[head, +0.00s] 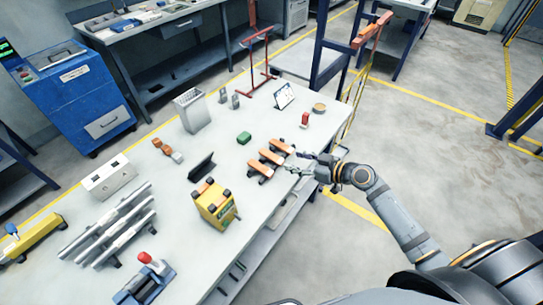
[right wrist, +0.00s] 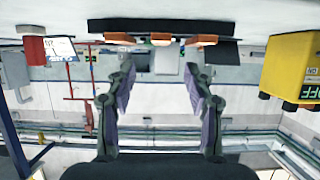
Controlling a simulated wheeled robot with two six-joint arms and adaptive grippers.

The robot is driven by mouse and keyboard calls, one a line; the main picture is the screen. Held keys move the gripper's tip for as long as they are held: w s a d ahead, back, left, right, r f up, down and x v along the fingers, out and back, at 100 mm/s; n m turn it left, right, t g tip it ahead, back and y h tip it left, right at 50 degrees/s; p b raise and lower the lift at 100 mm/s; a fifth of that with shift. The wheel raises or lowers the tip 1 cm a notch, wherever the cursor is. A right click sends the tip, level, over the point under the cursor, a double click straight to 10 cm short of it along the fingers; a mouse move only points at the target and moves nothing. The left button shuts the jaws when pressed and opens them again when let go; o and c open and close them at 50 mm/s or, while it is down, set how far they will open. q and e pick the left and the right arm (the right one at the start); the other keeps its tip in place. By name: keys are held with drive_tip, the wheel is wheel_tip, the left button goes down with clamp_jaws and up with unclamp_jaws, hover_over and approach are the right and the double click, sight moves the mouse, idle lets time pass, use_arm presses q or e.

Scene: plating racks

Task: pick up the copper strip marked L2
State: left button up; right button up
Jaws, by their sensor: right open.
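Three copper strips lie side by side on the table, a far one (head: 282,146), a middle one (head: 271,157) and a near one (head: 259,168). No L2 mark is legible on any of them. In the right wrist view, which looks upside down, the strips' ends (right wrist: 160,37) show in a row at a dark rack (right wrist: 165,25). My right gripper (head: 298,161) is open and empty at the table's right edge, just right of the strips and apart from them. In the wrist view its fingers (right wrist: 160,82) straddle the middle strip's direction. My left gripper is not in view.
Near the strips stand a green block (head: 244,138), a red object (head: 304,119) and a small white sign (head: 284,96). A yellow box (head: 214,205) stands nearer; it also shows in the wrist view (right wrist: 292,65). A black holder (head: 202,167) lies left of the strips.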

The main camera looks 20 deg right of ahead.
sight(272, 156)
drive_tip(key=x, duration=0.2)
drive_tip(key=shift+w+a+p, duration=0.2)
drive_tip(key=shift+w+p, duration=0.05)
drive_tip(key=shift+p, duration=0.05)
drive_tip(key=shift+w+a+f, duration=0.2)
drive_tip(key=shift+a+f, duration=0.05)
drive_tip(key=shift+w+a, duration=0.1)
drive_tip(key=p+x, duration=0.2)
drive_tip(key=x, duration=0.2)
drive_tip(key=shift+w+a+f, duration=0.2)
drive_tip(key=shift+w, duration=0.05)
drive_tip(key=shift+w+a+f, duration=0.1)
drive_tip(key=c, duration=0.3)
clamp_jaws()
